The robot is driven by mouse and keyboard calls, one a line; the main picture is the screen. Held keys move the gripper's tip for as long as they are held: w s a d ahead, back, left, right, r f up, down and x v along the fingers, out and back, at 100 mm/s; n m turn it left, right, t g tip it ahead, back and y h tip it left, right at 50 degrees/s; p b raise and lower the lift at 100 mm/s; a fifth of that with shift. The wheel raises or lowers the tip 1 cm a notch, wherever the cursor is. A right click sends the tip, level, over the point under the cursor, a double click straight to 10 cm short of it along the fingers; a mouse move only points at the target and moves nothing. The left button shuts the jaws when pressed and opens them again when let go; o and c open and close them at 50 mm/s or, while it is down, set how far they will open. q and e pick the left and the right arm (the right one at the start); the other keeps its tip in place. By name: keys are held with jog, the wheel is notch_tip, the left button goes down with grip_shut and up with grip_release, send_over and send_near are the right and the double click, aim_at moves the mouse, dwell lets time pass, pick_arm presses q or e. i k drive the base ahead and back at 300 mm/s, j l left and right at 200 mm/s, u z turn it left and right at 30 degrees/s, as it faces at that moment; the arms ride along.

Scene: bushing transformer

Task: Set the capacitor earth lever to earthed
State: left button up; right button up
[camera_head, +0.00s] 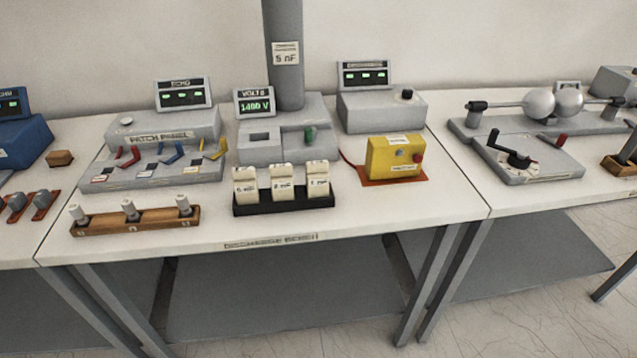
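A tall grey column (284,60) labelled "5 nF" stands on a grey base unit (262,152) at the back of the middle table. A display (254,103) beside the column reads "VOLTS 1400 V". Neither of my grippers is in view.
A black holder (284,207) with three pale labelled blocks stands in front of the base. A yellow box (395,156) with a red button is to its right, and a patch panel (152,168) to its left. The table's front right is clear.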

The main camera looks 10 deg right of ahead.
aim_at(309, 133)
jog(key=i+j+z, duration=0.2)
jog(key=j, duration=0.25)
jog(key=i+j+z, duration=0.15)
jog(key=j, duration=0.25)
jog(key=i+j+z, duration=0.2)
jog(key=j, duration=0.25)
jog(key=j+z, duration=0.2)
jog(key=j, duration=0.3)
